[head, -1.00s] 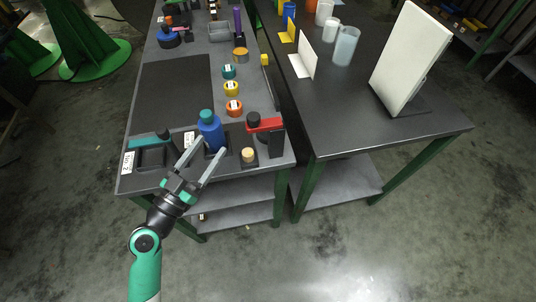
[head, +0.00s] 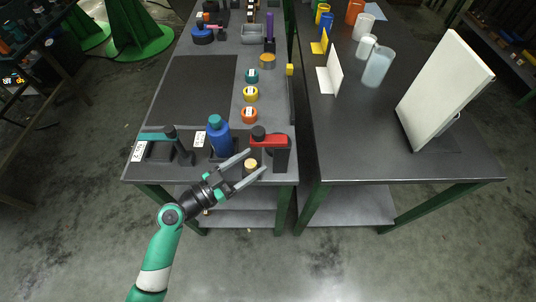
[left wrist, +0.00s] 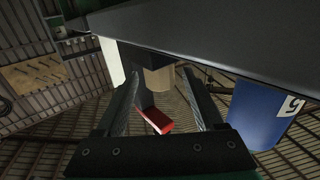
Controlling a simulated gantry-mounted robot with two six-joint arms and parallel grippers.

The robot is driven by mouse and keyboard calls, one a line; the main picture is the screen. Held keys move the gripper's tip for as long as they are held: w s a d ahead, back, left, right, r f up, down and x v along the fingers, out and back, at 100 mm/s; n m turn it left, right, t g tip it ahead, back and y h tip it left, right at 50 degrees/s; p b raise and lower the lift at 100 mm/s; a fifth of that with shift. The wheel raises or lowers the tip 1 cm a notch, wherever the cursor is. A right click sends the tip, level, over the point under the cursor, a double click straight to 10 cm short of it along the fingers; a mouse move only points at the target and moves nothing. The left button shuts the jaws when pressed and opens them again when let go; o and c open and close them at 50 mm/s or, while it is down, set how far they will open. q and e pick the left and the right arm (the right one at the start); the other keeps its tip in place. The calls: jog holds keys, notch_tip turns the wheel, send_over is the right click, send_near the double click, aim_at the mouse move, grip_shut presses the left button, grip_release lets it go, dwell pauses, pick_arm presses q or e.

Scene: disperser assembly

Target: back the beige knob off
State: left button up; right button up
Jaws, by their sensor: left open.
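The beige knob (head: 251,163) sits on a small dark base at the front edge of the left table, just in front of the device with a red top (head: 272,140). My left gripper (head: 257,161) is open, with its fingertips on either side of the knob in the head view. In the left wrist view the knob (left wrist: 159,80) shows beyond the gap between the open fingers (left wrist: 160,102); I cannot tell whether either finger touches it. My right gripper is not in view.
A blue bottle (head: 218,138) with a teal cap stands left of the knob, and it also shows close by in the left wrist view (left wrist: 264,112). A teal-and-black tool (head: 170,143) is farther left. Orange (head: 249,115), yellow and teal rings lie behind.

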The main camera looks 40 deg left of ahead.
pick_arm(q)
jog(key=shift+w, duration=0.35)
jog(key=shift+s, duration=0.15)
grip_shut()
jog(key=shift+d+n+y+p, duration=0.15)
jog(key=shift+n+y+p, duration=0.45)
jog(key=shift+y, duration=0.2)
jog(key=n+y+p, duration=0.1)
jog(key=y+p, duration=0.2)
jog(key=p, duration=0.2)
jog(key=n+y+p, duration=0.2)
jog(key=y+p, duration=0.1)
jog(key=p, duration=0.2)
jog(key=shift+r+n, duration=0.1)
jog(key=shift+n, duration=0.2)
grip_release()
